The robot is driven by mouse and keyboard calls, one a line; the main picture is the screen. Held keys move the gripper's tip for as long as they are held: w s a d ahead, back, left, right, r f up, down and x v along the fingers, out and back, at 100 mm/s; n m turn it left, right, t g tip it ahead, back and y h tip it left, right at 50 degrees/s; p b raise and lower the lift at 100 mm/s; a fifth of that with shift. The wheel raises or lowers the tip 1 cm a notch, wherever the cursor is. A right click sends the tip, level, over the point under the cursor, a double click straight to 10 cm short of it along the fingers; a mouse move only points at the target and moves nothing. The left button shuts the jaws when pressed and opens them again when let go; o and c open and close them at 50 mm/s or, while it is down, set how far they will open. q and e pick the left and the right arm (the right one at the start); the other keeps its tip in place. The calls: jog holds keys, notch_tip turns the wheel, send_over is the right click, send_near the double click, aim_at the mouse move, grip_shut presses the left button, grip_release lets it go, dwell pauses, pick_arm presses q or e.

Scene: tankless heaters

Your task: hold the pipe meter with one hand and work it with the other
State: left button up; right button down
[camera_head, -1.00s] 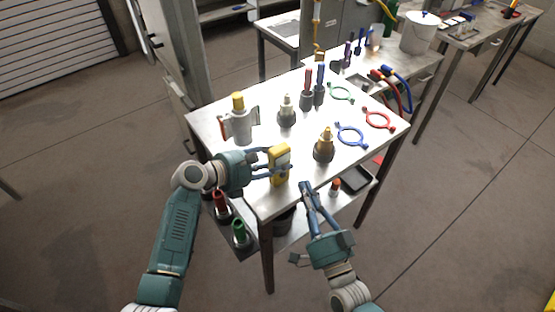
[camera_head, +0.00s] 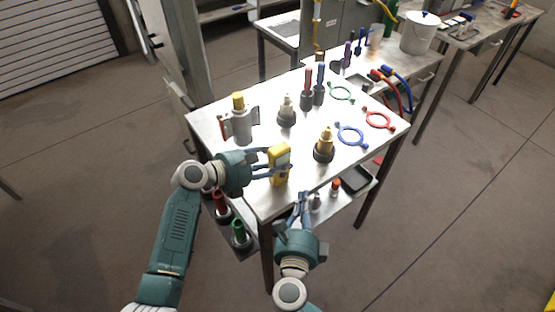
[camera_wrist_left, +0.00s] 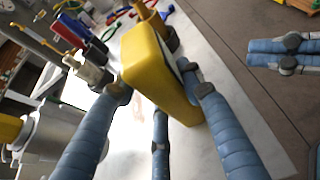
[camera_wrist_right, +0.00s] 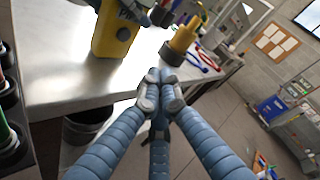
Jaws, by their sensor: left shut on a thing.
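The pipe meter (camera_head: 279,163) is a yellow handheld box with a dark face, upright at the near edge of the table. My left gripper (camera_head: 281,168) is shut on it from the left. In the left wrist view the yellow meter (camera_wrist_left: 152,62) sits between the blue fingers, its face mostly hidden. My right gripper (camera_head: 304,197) is below and right of the meter, apart from it, in front of the table edge. In the right wrist view its fingertips (camera_wrist_right: 159,90) are together with nothing visible between them, and the meter (camera_wrist_right: 114,36) is ahead to the left.
A lower shelf holds red and green-topped items.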

jog(key=shift+w+a, duration=0.9)
jog(key=shift+w, duration=0.3)
jog(key=shift+w+a, duration=0.85)
jog(key=shift+w, duration=0.3)
jog(key=shift+w+a, duration=0.25)
jog(key=shift+w, duration=0.15)
jog(key=shift+s, duration=0.1)
jog(key=shift+s+d, duration=0.3)
dwell(0.4)
jog(key=s+d, duration=0.3)
jog(key=s, duration=0.2)
jog(key=shift+d, duration=0.25)
